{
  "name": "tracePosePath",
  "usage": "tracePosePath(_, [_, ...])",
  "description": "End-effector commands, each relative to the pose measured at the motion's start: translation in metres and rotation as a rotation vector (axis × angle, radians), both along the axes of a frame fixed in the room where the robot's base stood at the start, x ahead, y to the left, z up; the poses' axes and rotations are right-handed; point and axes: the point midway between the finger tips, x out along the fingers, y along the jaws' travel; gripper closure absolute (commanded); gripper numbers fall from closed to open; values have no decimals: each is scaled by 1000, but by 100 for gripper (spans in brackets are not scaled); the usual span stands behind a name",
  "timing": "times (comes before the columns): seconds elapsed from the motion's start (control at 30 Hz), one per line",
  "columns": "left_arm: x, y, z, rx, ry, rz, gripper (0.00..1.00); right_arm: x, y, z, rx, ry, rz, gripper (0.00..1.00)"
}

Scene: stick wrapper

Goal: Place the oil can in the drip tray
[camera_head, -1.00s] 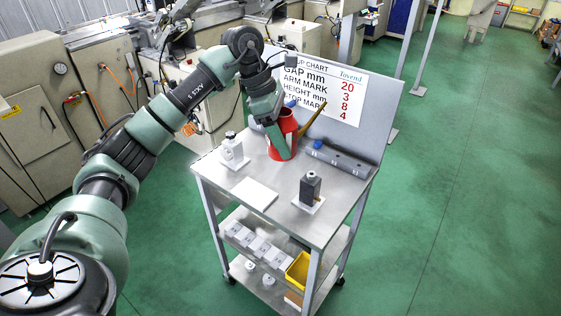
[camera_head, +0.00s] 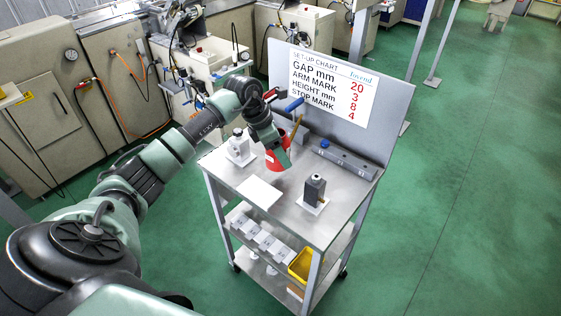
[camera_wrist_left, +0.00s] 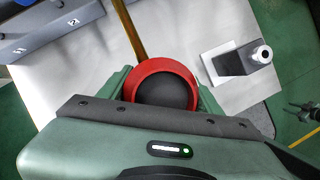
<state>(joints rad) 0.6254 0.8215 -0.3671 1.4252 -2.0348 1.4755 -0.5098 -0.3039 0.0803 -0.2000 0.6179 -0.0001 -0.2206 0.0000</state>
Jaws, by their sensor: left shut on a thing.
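The red oil can (camera_head: 274,163) with its long brown spout (camera_head: 297,128) is over the top of the cart. My left gripper (camera_head: 279,152) is shut around the can's body. In the left wrist view the can's red rim and dark round middle (camera_wrist_left: 166,88) show between the two green fingers. I cannot tell whether the can touches the tabletop. A flat white square (camera_head: 260,193), which may be the drip tray, lies bare at the cart top's front left.
A white bottle-like item (camera_head: 239,148) stands left of the can. A dark grey block (camera_head: 314,190) on a white plate stands front right. A grey numbered rail (camera_head: 345,160) and an upright chart board (camera_head: 332,85) bound the back. A yellow bin (camera_head: 301,265) sits on a lower shelf.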

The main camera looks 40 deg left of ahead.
Motion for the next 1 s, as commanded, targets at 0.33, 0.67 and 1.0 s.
tracePosePath(0.33, [0, 0, -31, -3, -1, 1, 100, 4, 0, 9, 0, -6, 0, 64])
tracePosePath(0.67, [1, 0, -54, 0, -4, 0, 100, 5, 0, 12, 1, -7, 0, 64])
tracePosePath(1.0, [0, 0, -58, 0, -2, -1, 14, 5, 0, 9, 1, -8, 0, 64])
